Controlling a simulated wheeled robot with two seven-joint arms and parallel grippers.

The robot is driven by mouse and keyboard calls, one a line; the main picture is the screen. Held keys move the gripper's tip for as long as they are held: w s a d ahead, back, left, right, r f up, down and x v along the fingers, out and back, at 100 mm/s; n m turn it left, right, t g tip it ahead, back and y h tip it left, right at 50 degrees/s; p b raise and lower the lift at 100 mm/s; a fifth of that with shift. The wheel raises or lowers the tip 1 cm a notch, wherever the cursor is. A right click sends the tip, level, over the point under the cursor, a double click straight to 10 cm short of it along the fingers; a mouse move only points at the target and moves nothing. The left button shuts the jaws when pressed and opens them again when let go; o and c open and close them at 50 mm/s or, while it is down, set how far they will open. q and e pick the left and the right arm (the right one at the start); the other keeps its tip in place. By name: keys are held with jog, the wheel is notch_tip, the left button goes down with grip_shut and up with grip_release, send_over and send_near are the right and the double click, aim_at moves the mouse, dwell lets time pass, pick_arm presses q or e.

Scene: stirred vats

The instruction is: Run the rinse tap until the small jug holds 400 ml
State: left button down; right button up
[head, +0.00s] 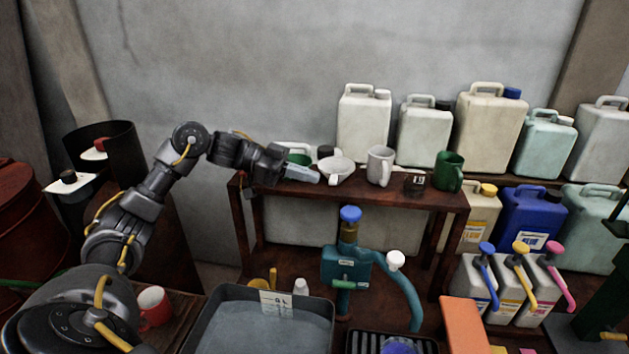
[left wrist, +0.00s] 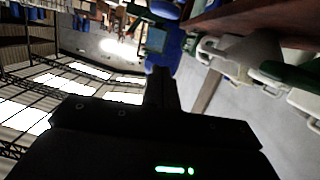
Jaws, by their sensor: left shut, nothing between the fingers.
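The likely rinse tap (head: 345,268) is a teal body with a blue knob (head: 350,214) on top, a green lever (head: 345,284) low on its front and a curved teal spout with a white knob (head: 396,260). Below the spout, a blue vessel (head: 398,347) sits on a black slotted grate, cut off by the bottom edge; I cannot tell its fill or whether it is the small jug. My left gripper (head: 306,174) is shut and empty over the shelf's left part, beside a white cup (head: 336,170). Its dark fingers (left wrist: 162,88) also show in the left wrist view. My right gripper is not in view.
The wooden shelf (head: 400,190) holds a grey mug (head: 380,165), a green mug (head: 449,171) and a small dark block (head: 414,182). Several large canisters stand behind. A grey basin (head: 215,310) of liquid is front left, with a red mug (head: 153,305) beside it.

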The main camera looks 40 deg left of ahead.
pick_arm(q)
jog(key=p, duration=0.3)
send_over(350, 220)
jog(key=w+a, duration=0.2)
jog(key=a, duration=0.1)
jog(key=shift+s+a+f, duration=0.1)
jog(key=shift+s+f, duration=0.05)
jog(key=shift+f, duration=0.7)
notch_tip(350, 220, down, 3)
jog(key=shift+a+r+p, duration=0.1)
jog(key=shift+r+p, duration=0.05)
jog(key=shift+p, duration=0.4)
jog(key=shift+s+f, duration=0.1)
jog(key=shift+f, duration=0.65)
jog(key=shift+f, duration=0.1)
jog(key=shift+s+f, duration=0.1)
jog(key=shift+f, duration=1)
dwell(3.4)
